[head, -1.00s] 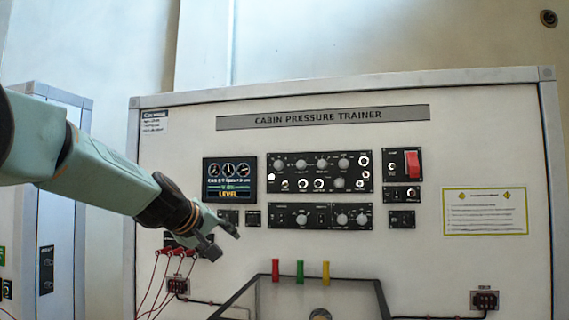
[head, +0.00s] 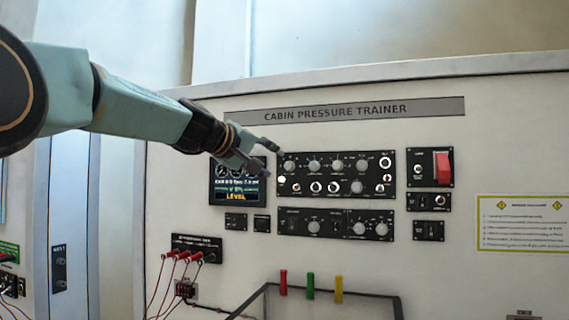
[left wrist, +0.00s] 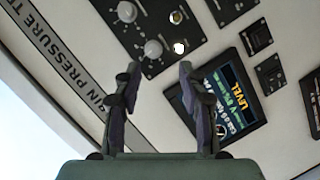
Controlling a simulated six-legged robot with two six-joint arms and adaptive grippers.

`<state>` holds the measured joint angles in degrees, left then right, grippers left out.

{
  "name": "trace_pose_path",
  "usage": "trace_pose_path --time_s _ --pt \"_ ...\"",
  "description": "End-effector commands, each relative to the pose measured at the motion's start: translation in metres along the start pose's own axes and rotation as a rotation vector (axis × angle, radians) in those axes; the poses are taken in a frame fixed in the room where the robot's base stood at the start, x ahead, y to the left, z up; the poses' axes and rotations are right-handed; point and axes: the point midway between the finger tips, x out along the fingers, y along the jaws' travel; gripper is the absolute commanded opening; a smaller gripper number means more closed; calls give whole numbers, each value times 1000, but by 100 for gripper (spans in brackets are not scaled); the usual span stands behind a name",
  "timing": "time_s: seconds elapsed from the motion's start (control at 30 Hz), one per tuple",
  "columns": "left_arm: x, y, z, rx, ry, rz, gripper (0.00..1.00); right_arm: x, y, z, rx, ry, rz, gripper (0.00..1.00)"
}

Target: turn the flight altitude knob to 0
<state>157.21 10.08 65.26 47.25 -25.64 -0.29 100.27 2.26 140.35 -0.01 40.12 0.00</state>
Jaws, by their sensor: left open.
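The upper black control panel (head: 330,175) carries a row of grey knobs and several lower switches; its labels are too small to tell which knob is flight altitude. The panel's upper left knob (head: 289,166) lies just right of my left gripper (head: 268,158). My left gripper is open and empty, in front of the gap between the display and this panel. In the left wrist view, a grey knob (left wrist: 153,49) appears between and beyond the two fingertips (left wrist: 160,70), with no clear contact. A second knob (left wrist: 127,11) is above it. My right gripper is not in view.
The display (head: 236,197) reading LEVEL is partly covered by my left gripper. A lower knob panel (head: 336,226), a red switch (head: 442,166) and a red-lead socket block (head: 194,248) are on the same board. Colored posts (head: 310,287) stand below.

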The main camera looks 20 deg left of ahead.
Motion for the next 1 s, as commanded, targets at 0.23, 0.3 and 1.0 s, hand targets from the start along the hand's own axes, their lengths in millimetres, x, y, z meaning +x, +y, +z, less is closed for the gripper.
trace_pose_path --time_s 0.23,0.3,1.0 --pt "36 4 0 3 -2 -1 41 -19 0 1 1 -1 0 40" --pt "43 4 0 2 -2 0 41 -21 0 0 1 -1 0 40" --pt "56 4 3 1 -2 1 20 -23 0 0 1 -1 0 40"
